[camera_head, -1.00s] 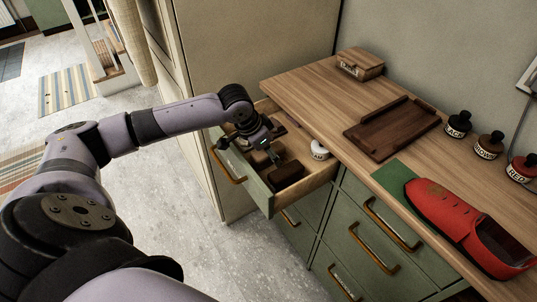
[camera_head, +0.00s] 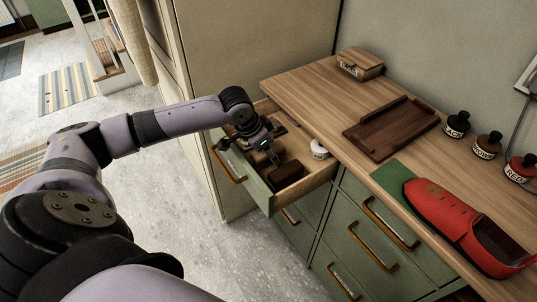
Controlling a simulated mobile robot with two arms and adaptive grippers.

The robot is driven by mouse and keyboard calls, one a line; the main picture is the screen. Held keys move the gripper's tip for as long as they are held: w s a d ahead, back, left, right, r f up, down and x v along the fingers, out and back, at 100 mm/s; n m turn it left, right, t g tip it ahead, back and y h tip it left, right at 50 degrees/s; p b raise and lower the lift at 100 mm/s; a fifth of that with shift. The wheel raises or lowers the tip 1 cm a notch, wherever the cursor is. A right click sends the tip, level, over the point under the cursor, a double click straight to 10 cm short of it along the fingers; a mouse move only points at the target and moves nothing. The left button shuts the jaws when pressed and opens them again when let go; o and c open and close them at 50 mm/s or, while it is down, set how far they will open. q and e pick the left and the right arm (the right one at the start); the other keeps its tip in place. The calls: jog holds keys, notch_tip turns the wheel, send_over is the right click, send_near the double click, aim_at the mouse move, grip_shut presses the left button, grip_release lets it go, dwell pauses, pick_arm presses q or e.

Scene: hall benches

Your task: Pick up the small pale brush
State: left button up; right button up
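My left gripper (camera_head: 271,156) reaches down into the open drawer (camera_head: 317,186). I cannot tell whether its fingers are open or shut, as they are small and dark here. A dark brown block, perhaps a brush (camera_head: 286,175), lies in the drawer just in front of the gripper. Another brown item (camera_head: 258,161) lies partly hidden beside the fingers. I cannot make out a small pale brush; the gripper and wrist cover part of the drawer. My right gripper is not in view.
A white round tin (camera_head: 318,149) sits at the drawer's right side.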

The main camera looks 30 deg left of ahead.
pick_arm(q)
jog(key=c, duration=0.9)
jog(key=shift+b, duration=0.55)
notch_tip(320, 180, up, 20)
jog(key=p, duration=0.2)
jog(key=shift+r, duration=0.25)
jog(key=o, duration=0.6)
jog(key=c, duration=0.5)
jog(key=shift+o, duration=0.2)
